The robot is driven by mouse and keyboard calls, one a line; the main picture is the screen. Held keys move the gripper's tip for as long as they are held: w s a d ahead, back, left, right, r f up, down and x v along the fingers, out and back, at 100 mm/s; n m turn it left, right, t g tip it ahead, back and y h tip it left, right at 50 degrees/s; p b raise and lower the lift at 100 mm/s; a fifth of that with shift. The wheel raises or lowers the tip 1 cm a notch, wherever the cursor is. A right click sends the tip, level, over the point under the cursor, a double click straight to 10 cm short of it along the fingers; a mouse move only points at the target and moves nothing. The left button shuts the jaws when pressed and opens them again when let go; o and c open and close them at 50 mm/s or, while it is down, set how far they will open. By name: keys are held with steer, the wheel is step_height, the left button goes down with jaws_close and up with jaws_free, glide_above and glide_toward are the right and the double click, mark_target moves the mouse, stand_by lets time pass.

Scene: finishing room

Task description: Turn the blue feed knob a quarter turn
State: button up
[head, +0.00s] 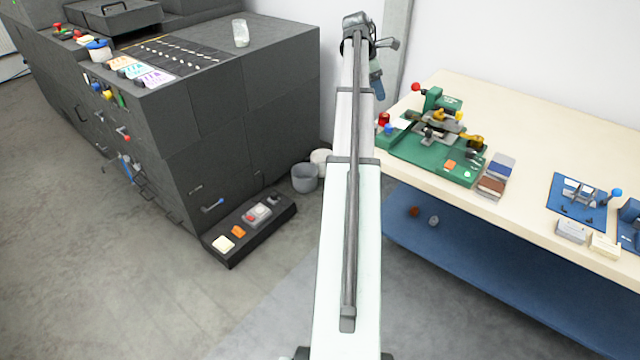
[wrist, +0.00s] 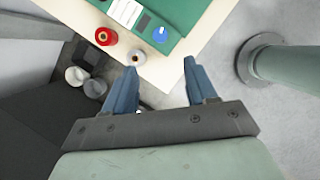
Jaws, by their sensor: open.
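A round blue knob (wrist: 160,34) sits on a green machine base (wrist: 185,18) near the table's corner in the wrist view. In the head view a small blue knob (head: 388,129) shows at the left end of the green machine (head: 425,158), close to a red spool (head: 383,118). My gripper (wrist: 160,67) has its two blue fingers apart with nothing between them. The knob appears just beyond the fingertips, not touched. In the head view my gripper (head: 377,88) hangs at the arm's far end, partly hidden, left of the table's back corner.
The red spool (wrist: 106,36) and a paler spool (wrist: 137,57) stand at the table edge near my fingers. A pale green post (wrist: 285,65) rises at the right. A dark cabinet (head: 240,110) stands left, with buckets (head: 305,178) on the floor.

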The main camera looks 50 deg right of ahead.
steer(key=w+a+f+m+t, duration=0.1)
steer(key=f+m, duration=0.3)
steer(key=m, duration=0.2)
steer(key=w+a+f+m+t, duration=0.1)
steer(key=a+f+m, duration=0.1)
steer(key=f+m, duration=0.2)
steer(key=w+a+f+m+t+h, duration=0.1)
steer(key=a+f+m+t, duration=0.1)
steer(key=f+m, duration=0.3)
steer(key=shift+w+a+m, duration=0.15)
steer(key=shift+m, duration=0.5)
steer(key=shift+w+a+m, duration=0.1)
steer(key=shift+w+m, duration=0.05)
steer(key=shift+m, duration=0.5)
steer(key=w+a+f+y, duration=0.1)
steer(key=a+f, duration=0.6)
steer(key=f, duration=0.1)
steer(key=w+a+f, duration=0.2)
steer(key=a+f, duration=0.4)
steer(key=f, duration=0.3)
steer(key=shift+w+a+m+y, duration=0.25)
steer(key=shift+a+m+y, duration=0.15)
steer(key=shift+s+d, duration=0.1)
